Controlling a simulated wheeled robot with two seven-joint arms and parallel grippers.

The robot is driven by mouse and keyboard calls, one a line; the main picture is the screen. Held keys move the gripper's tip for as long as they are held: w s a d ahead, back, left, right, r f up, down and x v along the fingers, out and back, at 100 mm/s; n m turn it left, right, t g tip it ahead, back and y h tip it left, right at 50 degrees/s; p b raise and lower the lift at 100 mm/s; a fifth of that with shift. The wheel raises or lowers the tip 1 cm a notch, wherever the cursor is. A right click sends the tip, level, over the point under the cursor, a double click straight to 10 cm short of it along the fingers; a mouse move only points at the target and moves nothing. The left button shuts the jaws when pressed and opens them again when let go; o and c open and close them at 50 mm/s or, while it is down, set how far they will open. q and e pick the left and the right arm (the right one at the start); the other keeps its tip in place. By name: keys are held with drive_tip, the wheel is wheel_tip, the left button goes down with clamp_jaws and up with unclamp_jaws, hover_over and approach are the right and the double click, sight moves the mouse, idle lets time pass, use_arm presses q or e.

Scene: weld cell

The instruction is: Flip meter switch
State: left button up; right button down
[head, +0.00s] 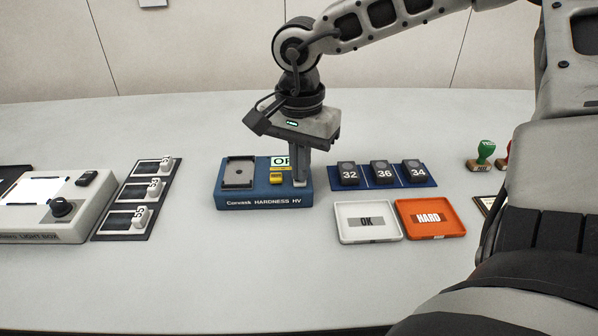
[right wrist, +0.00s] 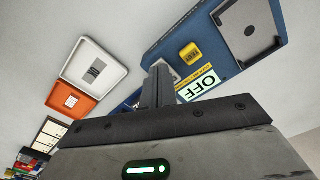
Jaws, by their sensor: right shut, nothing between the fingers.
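The blue hardness meter (head: 262,203) stands on the table, with a grey square plate (head: 239,172) on its left and a yellow block (head: 277,178) near its middle. An OFF label shows whole in the right wrist view (right wrist: 201,88) and partly covered in the head view (head: 281,162). My right gripper (head: 300,180) points down over the meter's right end, fingers shut and empty. The fingers (right wrist: 158,88) also show in the right wrist view, beside the label. They largely hide a light part there, perhaps the switch; I cannot tell whether they touch it. My left gripper is out of view.
Right of the meter lie a blue rack (head: 372,184) with dark blocks marked 32, 36 and 34, a white OK tray (head: 347,229) and an orange HARD tray (head: 452,227). A light box (head: 32,222) is at left. The front table is clear.

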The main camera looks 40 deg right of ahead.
drive_tip(key=shift+r+p, duration=1.75)
drive_tip(key=shift+r, duration=1.5)
